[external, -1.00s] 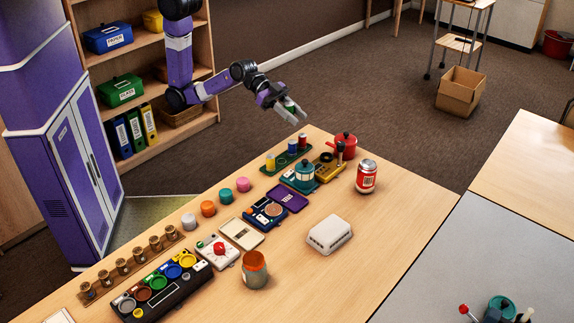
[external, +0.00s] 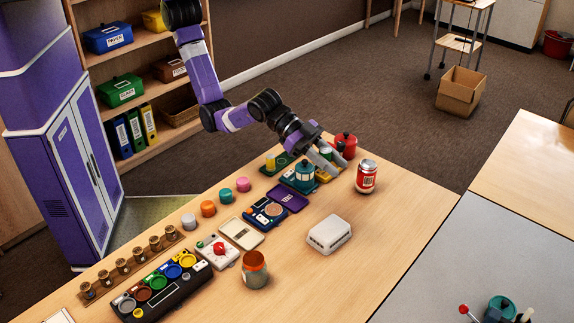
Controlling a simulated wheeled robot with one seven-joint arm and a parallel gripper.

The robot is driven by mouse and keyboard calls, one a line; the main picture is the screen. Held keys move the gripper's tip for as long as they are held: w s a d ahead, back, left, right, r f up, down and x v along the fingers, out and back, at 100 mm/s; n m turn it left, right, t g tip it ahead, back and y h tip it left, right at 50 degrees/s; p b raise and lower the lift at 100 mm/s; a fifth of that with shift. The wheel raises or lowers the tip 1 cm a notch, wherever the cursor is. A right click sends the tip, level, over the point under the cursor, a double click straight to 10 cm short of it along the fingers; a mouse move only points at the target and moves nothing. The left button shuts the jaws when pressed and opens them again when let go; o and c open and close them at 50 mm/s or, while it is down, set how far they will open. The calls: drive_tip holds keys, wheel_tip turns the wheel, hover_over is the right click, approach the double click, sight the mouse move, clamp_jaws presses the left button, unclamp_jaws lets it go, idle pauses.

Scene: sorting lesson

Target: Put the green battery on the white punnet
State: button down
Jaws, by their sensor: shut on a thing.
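The white punnet (external: 329,235) sits bottom up on the wooden table, right of the middle, with nothing on it. My gripper (external: 328,160) is shut on the green battery (external: 326,154), mostly hidden by the fingers. It is over the far part of the table, beyond the punnet and above the area of the teal lantern (external: 304,177) and yellow device. The gripper points down and to the right.
A red-and-white can (external: 366,176) stands right of my gripper, and a red pot (external: 346,145) behind it. The table right of the punnet is clear.

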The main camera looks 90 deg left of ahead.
wheel_tip(320, 180, down, 3)
drive_tip(key=w+a+n+y, duration=0.1)
hover_over(330, 226)
drive_tip(key=shift+t, duration=0.3)
wheel_tip(330, 226, down, 14)
drive_tip(key=shift+s+r, duration=0.1)
drive_tip(key=shift+f+b, duration=0.5)
drive_tip(key=shift+f, duration=2.15)
drive_tip(key=shift+f, duration=0.2)
drive_tip(key=c, duration=1.1)
unclamp_jaws()
drive_tip(key=shift+r, duration=0.15)
